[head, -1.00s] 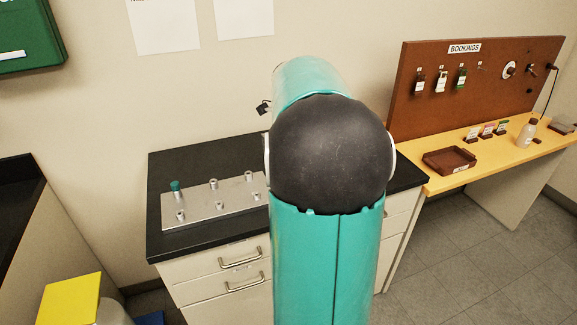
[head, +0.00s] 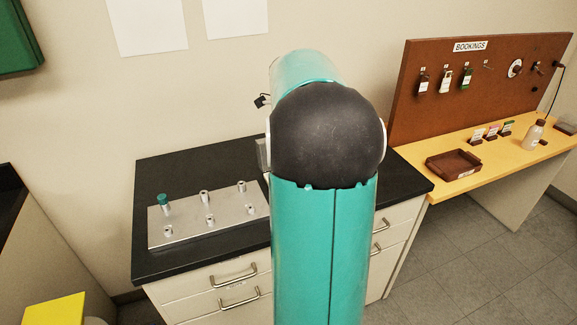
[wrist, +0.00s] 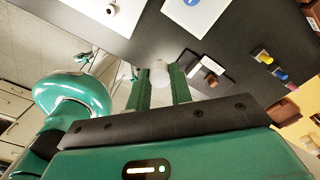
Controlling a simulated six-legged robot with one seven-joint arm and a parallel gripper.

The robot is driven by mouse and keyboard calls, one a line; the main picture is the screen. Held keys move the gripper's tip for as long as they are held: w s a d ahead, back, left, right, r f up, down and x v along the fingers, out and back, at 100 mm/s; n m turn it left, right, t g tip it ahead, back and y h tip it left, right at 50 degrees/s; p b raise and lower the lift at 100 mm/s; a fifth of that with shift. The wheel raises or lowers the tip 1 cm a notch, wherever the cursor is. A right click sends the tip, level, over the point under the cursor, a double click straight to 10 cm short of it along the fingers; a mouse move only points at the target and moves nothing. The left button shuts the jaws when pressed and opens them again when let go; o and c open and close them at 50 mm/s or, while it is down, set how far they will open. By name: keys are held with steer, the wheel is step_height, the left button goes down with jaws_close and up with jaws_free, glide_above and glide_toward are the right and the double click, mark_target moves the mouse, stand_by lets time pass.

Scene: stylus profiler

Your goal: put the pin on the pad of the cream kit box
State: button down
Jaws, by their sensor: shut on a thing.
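In the wrist view my gripper (wrist: 161,92) has its two green fingers closed on a small whitish, round-topped piece (wrist: 158,74), which seems to be the pin. Its lower part is hidden between the fingers. The held piece is above the black bench top. In the head view my arm hides the gripper and the pin.
A metal plate (head: 180,232) with several posts and one teal-capped piece (head: 162,200) lies on the black bench (head: 150,262). Right stands a yellow desk (head: 495,172) with a brown tray (head: 453,165) and a bottle (head: 533,135). Yellow (wrist: 263,57) and blue (wrist: 280,75) pieces show in the wrist view.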

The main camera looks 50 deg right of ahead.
steer(key=w+d+f, duration=0.2)
steer(key=d, duration=0.1)
steer(key=w+d+f, duration=0.1)
steer(key=d+f, duration=0.1)
steer(key=f, duration=0.1)
steer(key=w+d+f, duration=0.2)
steer(key=d+f, duration=0.1)
steer(key=shift+w+d+f, duration=0.2)
steer(key=shift+w+d, duration=0.1)
steer(key=shift+d, duration=0.05)
steer(key=shift+w+f, duration=0.1)
steer(key=shift+f, duration=1.5)
steer(key=shift+f, duration=0.1)
steer(key=c, duration=1.3)
jaws_free()
steer(key=shift+o, duration=0.2)
steer(key=shift+d, duration=0.1)
step_height(320, 180, up, 12)
steer(key=shift+r, duration=0.2)
